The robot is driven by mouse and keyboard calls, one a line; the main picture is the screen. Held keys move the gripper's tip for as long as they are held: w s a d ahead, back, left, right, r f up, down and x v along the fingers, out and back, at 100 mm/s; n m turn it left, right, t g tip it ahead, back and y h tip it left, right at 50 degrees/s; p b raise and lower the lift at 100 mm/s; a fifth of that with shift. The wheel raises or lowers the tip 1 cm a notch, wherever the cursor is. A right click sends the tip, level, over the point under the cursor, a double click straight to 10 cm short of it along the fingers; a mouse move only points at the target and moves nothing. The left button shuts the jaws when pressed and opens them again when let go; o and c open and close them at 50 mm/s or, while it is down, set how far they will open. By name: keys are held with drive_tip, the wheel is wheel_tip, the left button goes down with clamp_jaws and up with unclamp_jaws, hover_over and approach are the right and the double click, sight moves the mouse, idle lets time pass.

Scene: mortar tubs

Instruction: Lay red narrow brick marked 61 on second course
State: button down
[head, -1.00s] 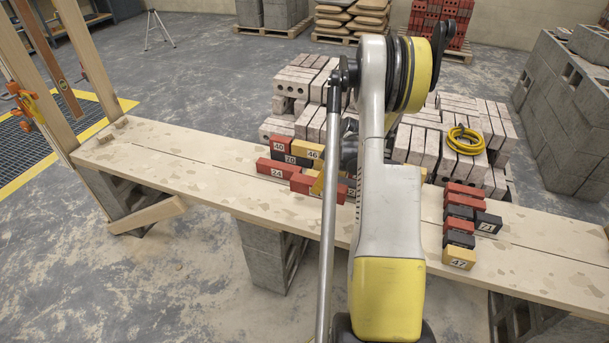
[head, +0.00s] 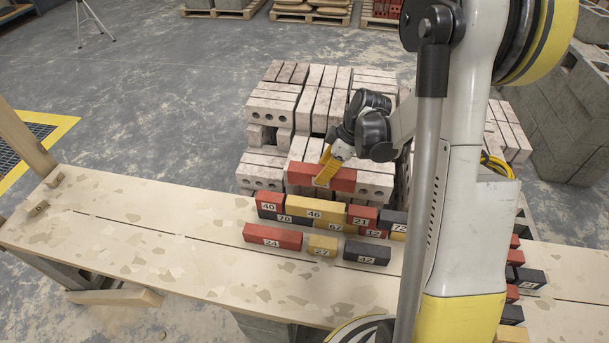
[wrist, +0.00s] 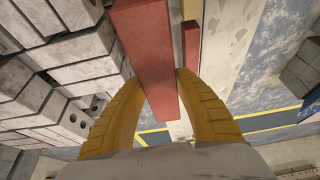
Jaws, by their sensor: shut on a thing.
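My gripper (head: 326,168) is shut on a long red brick (head: 343,180), also seen between its yellow fingers in the wrist view (wrist: 145,45). The held brick is raised, roughly level, and appears just behind and above the small wall in the head view. No number shows on its visible faces. The wall has two courses, with red 40 (head: 268,207), yellow 46 (head: 310,209), red 21 (head: 361,215) and black 72 (head: 397,220) in the upper part. Black 70 (head: 285,218), yellow 67 (head: 335,227) and red 13 (head: 373,232) show lower down.
Red 24 (head: 272,237), yellow 27 (head: 322,246) and black 42 (head: 367,253) lie in front of the wall on the plank bench (head: 130,240). Grey brick stacks (head: 270,105) stand behind. More loose bricks are at right, partly hidden by my arm. The bench's left is mostly clear.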

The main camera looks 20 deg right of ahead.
drive_tip(key=shift+w+a, duration=0.25)
drive_tip(key=shift+w, duration=0.05)
drive_tip(key=shift+w+a+f+b, duration=1)
drive_tip(key=shift+a+f, duration=0.55)
drive_tip(key=shift+f, duration=0.25)
drive_tip(key=shift+w+a+f+b, duration=1)
drive_tip(key=shift+a+f, duration=0.5)
drive_tip(key=shift+f, duration=0.25)
drive_tip(key=shift+w+a+f+b, duration=0.85)
drive_tip(key=shift+w+a+f, duration=0.25)
drive_tip(key=shift+a+f, duration=0.6)
drive_tip(key=shift+d+f, duration=0.1)
drive_tip(key=shift+d, duration=0.05)
drive_tip(key=shift+f, duration=0.15)
drive_tip(key=c, duration=1.1)
unclamp_jaws()
drive_tip(key=shift+o, duration=0.7)
